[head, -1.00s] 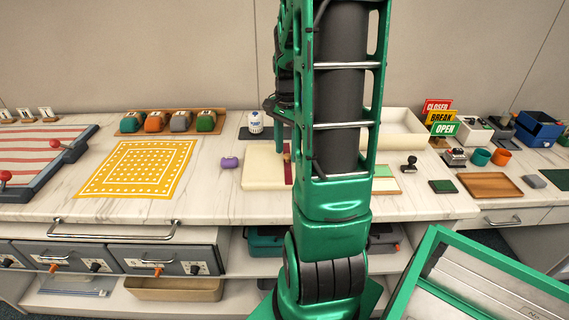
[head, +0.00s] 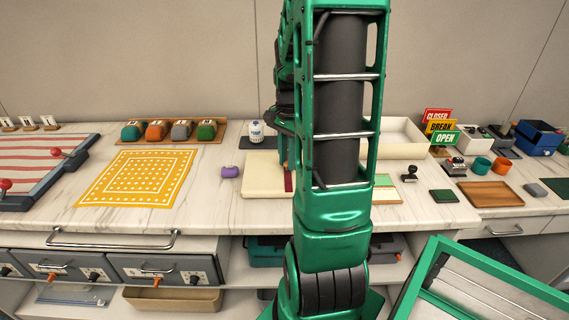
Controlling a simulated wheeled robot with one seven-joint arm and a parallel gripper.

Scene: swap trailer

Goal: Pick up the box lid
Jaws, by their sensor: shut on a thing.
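The box lid (head: 264,176) is a flat cream slab with a dark red band, lying on the counter left of my arm. The arm hides its right part. My gripper (head: 283,158) is over the lid beside the red band, mostly hidden by my own green arm. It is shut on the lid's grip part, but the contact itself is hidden. The lid appears to lie flat, and I cannot tell whether it is off the counter. An open cream box (head: 402,150) stands behind and to the right of the arm.
A purple object (head: 230,171) lies just left of the lid, and a white pot (head: 256,132) stands behind it. A yellow patterned cloth (head: 138,180) lies further left. Stamps, a wooden tray (head: 489,195) and word signs (head: 440,127) crowd the right. A wall closes the back.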

